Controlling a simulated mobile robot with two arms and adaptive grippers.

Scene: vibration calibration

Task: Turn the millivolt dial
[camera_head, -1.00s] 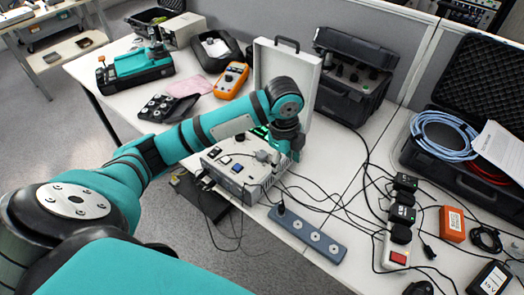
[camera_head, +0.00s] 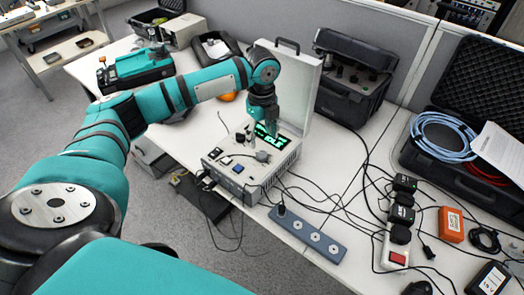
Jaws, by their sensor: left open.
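The calibrator is a light grey box (camera_head: 262,179) with its white lid (camera_head: 299,88) raised behind it, on the white table. My left gripper (camera_head: 246,132) points down over the back of the panel, beside the display. It is open and appears empty; its fingers are small, and contact with the panel cannot be made out. My right gripper is not in view.
A power strip (camera_head: 308,235) and loose black cables lie in front and right of the calibrator. A black case (camera_head: 349,82) stands behind right. An open case with blue hose (camera_head: 445,135) is at far right. An orange box (camera_head: 451,224) stands near the right edge.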

